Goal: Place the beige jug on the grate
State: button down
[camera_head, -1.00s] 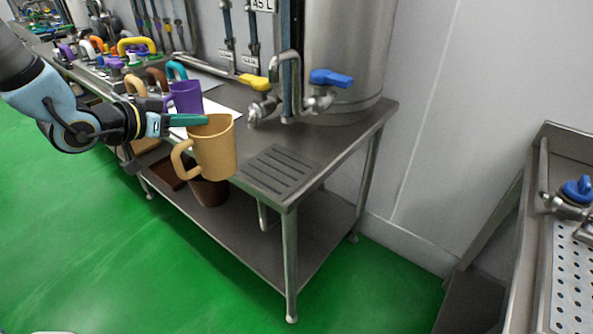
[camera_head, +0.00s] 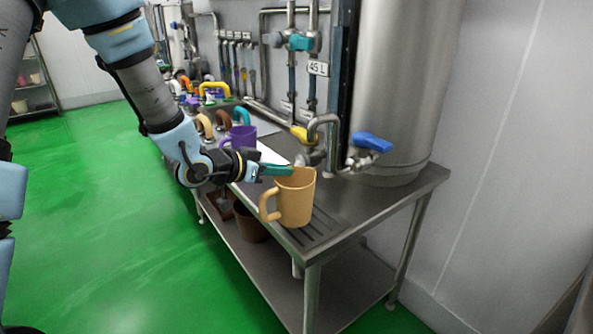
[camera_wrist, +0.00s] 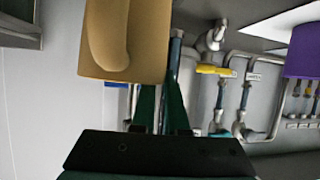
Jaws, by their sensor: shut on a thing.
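The beige jug (camera_head: 296,200) is upright with its handle toward the lower left in the head view. My gripper (camera_head: 279,170) is shut on the jug's upper rim, on its left side. In the wrist view the jug (camera_wrist: 125,40) fills the top left, above the gripper's green fingers (camera_wrist: 163,108). The grate (camera_head: 318,228), a slotted dark panel at the table's front end, lies behind and below the jug, which partly hides it. I cannot tell whether the jug's base touches the grate.
A purple jug (camera_head: 240,137) stands left of the gripper, with several coloured jugs beyond. A steel tank (camera_head: 405,90) with a blue-handled tap (camera_head: 371,142) stands behind. A yellow-handled valve (camera_head: 303,135) is close behind the jug. The table's right end (camera_head: 400,195) is bare.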

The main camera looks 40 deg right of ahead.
aim_at(296, 174)
jog(key=p+x, duration=0.2)
jog(key=x, duration=0.3)
jog(key=shift+d+f+p, duration=0.1)
jog(key=shift+d+p, duration=0.2)
jog(key=shift+w+f, duration=0.1)
jog(key=shift+f, duration=0.5)
jog(key=c, duration=0.9)
grip_release()
jog(key=shift+a, duration=0.1)
